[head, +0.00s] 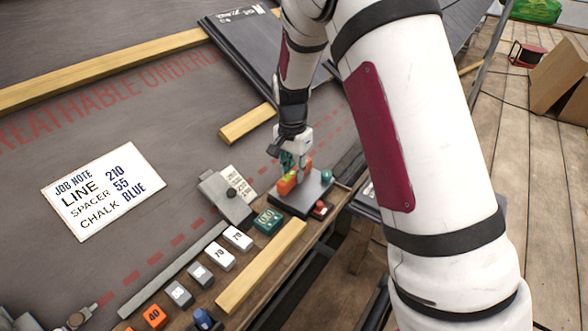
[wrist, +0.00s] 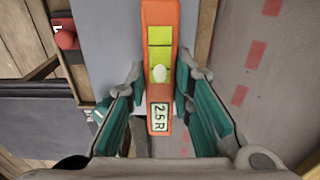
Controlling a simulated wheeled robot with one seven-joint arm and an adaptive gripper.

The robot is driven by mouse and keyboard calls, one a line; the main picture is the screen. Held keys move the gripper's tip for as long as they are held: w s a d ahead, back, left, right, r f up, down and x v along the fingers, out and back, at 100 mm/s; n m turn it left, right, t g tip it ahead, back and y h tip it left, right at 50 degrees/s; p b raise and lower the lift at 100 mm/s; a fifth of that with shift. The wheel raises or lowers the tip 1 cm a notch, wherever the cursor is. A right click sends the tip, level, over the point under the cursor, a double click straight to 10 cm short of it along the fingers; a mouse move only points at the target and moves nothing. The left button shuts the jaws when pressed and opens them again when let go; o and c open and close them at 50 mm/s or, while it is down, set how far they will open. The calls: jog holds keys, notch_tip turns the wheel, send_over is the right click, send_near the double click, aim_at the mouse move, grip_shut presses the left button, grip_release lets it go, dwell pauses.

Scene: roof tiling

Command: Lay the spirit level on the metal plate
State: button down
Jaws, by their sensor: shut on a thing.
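The spirit level (wrist: 160,50) is an orange bar with a yellow-green vial and a label that seems to read 2.5R. My gripper (wrist: 154,86) is shut on it, with teal fingers on both sides near its labelled end. In the head view my gripper (head: 293,163) holds the level (head: 288,185) over the dark grey metal plate (head: 314,191). The plate also shows in the wrist view as a blue-grey surface (wrist: 98,35) beneath and left of the level. I cannot tell whether the level touches the plate.
A green box (head: 268,220), white blocks (head: 238,238) and a wooden batten (head: 262,266) lie in front. A grey tool (head: 225,195) is left. The job note (head: 104,190) lies farther left.

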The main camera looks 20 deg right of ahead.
jog(key=shift+f, duration=0.2)
dwell(0.7)
jog(key=c, duration=1.3)
grip_release()
jog(key=shift+r, duration=0.1)
jog(key=shift+s+a+r+p, duration=0.1)
jog(key=shift+r+p, duration=2.8)
jog(key=shift+r, duration=0.5)
